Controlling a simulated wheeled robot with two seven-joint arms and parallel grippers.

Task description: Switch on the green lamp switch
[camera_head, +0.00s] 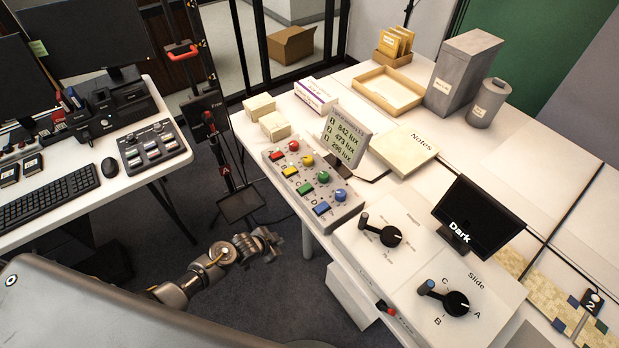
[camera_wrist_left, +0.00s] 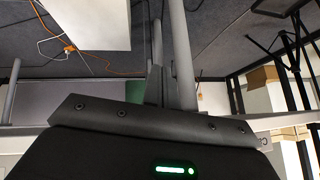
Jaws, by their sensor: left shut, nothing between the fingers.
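A grey control box (camera_head: 330,202) sits near the white table's left edge, with red, yellow, green and blue rows. Its green row has a square green switch (camera_head: 305,188) and a round green knob (camera_head: 323,177). I cannot tell whether the switch is on. My left gripper (camera_head: 270,243) is shut and empty, over the floor, left of and below the box in the picture, apart from it. Its fingers also show in the left wrist view (camera_wrist_left: 172,65), where I cannot make out the control box. My right gripper is not in view.
Behind the box stand a lux display (camera_head: 345,137) and small white boxes (camera_head: 274,126). Nearer are two dial panels (camera_head: 378,236) and a dark screen (camera_head: 474,216). A second desk (camera_head: 60,205) with keyboard and monitors is at left.

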